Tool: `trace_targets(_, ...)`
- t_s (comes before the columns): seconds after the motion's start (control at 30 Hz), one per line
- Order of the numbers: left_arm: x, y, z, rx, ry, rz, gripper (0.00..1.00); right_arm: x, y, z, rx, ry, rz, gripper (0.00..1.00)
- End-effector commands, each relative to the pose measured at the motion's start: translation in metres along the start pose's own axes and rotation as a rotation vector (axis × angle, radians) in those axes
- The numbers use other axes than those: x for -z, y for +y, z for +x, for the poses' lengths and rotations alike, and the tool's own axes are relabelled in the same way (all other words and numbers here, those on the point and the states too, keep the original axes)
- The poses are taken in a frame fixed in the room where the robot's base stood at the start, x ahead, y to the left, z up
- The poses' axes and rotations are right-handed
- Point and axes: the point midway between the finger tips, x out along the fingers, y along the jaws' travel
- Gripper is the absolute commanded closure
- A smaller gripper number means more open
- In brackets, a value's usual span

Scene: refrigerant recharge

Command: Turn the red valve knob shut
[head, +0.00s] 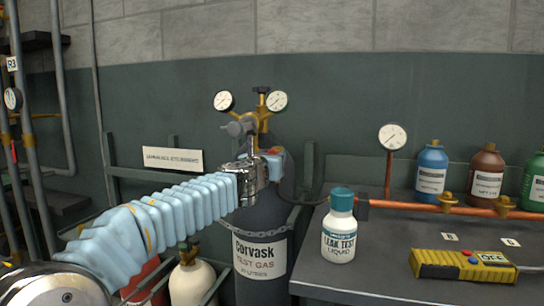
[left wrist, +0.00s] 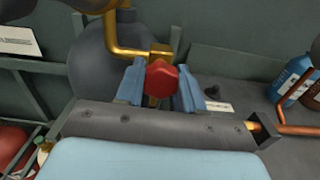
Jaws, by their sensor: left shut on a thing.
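The red valve knob (left wrist: 161,77) sits between the two blue fingers of my left gripper (left wrist: 160,88) in the left wrist view. The fingers close on it from both sides. Behind it is the brass valve body with a bent brass pipe (left wrist: 113,35). In the head view my left gripper (head: 272,162) is at the top of the dark gas cylinder (head: 262,225), below the brass regulator (head: 262,112). My wrist and gripper hide most of the valve there. My right gripper is in neither view.
Two dial gauges (head: 223,101) flank the regulator. A chain crosses the cylinder. A bench (head: 385,270) at right holds a leak-test bottle (head: 340,230), a yellow detector (head: 460,266), a copper pipe (head: 420,207) and several coloured bottles. A pale cylinder (head: 192,281) stands at lower left.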

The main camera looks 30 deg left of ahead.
Motion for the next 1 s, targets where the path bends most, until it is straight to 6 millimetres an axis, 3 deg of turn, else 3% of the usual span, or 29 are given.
trace_targets(0.33, 0.0050, -0.0016, 0.0009, 0.005, 0.008, 0.151, 0.93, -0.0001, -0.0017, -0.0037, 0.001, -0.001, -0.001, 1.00)
trace_targets(0.9, 0.0057, -0.0013, 0.0009, 0.005, 0.009, 0.181, 0.93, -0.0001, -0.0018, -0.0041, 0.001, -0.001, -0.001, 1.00)
trace_targets(0.93, 0.0058, -0.0012, 0.0009, 0.005, 0.009, 0.181, 0.61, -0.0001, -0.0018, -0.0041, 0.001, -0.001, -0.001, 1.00)
trace_targets(1.0, 0.0056, -0.0012, 0.0009, 0.004, 0.009, 0.181, 0.50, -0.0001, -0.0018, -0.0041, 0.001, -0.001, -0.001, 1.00)
